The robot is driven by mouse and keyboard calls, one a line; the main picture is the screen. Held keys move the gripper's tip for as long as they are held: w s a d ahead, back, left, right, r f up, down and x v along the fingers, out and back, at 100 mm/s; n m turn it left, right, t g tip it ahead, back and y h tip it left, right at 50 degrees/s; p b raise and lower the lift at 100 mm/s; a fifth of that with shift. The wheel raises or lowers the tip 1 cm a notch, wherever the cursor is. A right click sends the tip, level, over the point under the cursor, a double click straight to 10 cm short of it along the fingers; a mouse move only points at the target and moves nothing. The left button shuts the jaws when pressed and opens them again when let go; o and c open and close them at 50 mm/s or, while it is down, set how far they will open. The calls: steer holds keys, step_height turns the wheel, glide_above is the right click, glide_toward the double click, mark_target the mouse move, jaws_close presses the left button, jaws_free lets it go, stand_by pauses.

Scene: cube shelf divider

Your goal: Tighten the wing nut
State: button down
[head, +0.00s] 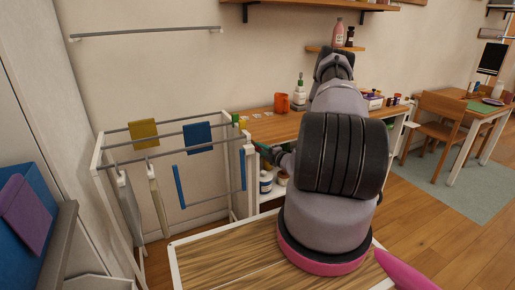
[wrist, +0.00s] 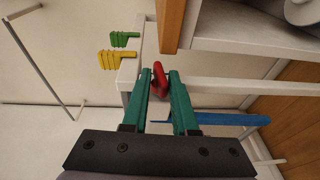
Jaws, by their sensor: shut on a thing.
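A red piece, which I take for the wing nut (wrist: 160,78), sits between the tips of my gripper (wrist: 160,84) in the wrist view. The two teal fingers are closed on its sides. It lies against the white frame of the rack, near a post corner; whether it is threaded down tight cannot be told. In the head view my gripper (head: 264,149) reaches the right end of the white drying rack (head: 246,150), and my arm hides much of the area; the red piece does not show there.
Green (wrist: 125,39) and yellow (wrist: 118,59) toothed pieces are on the wall side near the frame. Cloths, one yellow (head: 143,129) and one blue (head: 198,133), hang on the rack. A wooden-topped shelf (head: 275,127) with an orange mug (head: 282,103) stands behind my gripper.

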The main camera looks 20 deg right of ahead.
mark_target(261, 149)
steer(key=c, duration=0.8)
jaws_free()
steer(key=shift+g, duration=0.3)
steer(key=shift+c, duration=0.2)
steer(key=shift+v, duration=3)
